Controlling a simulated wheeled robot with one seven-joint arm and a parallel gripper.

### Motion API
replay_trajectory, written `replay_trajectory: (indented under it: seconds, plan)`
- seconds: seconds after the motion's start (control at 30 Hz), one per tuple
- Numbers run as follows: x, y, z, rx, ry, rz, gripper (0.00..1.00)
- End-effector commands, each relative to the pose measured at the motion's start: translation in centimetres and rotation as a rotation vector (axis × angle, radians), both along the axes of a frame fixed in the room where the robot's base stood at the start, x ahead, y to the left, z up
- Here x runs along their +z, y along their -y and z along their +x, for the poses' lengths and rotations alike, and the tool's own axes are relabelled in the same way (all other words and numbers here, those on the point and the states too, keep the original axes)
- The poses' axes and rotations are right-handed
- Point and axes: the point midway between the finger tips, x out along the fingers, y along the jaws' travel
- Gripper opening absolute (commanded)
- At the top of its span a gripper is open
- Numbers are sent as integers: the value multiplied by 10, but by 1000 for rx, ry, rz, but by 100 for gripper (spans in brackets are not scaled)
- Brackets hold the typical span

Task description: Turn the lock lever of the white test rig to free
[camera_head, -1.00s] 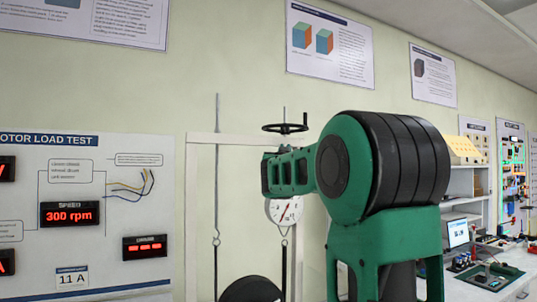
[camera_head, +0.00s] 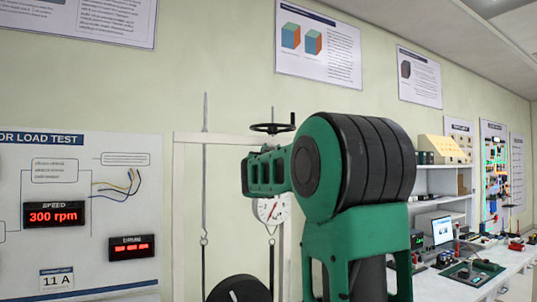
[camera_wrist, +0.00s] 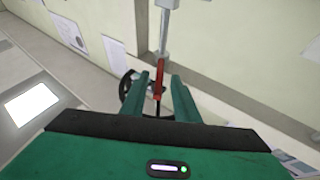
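The white test rig is a white upright frame (camera_head: 189,236) with a black handwheel (camera_head: 272,128) on top, a round dial gauge (camera_head: 269,209) and a black drum (camera_head: 238,290) below. My green arm covers part of it. In the wrist view, a red bar (camera_wrist: 159,78) below a grey rod (camera_wrist: 163,37) runs between the two green fingers of my gripper (camera_wrist: 160,88). The fingers stand apart. I cannot tell whether they touch the bar or whether it is the lock lever. The handwheel (camera_wrist: 128,88) shows behind the left finger.
A motor load test panel (camera_head: 110,190) with red displays, one reading 300 rpm, is at the left. White shelves (camera_head: 441,181) and a workbench (camera_head: 505,262) with a screen and small parts stand at the right. Posters (camera_head: 317,42) hang on the wall.

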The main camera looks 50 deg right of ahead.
Motion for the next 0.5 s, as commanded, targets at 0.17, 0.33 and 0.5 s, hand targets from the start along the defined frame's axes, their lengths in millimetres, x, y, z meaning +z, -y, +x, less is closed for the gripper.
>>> replay_trajectory:
  seconds: [0.17,0.33,0.5]
  plan:
    - [-4,-8,-7,0,1,1,28]
    - [-15,-28,-23,1,-1,0,28]
    - [-28,-52,-42,1,-1,0,28]
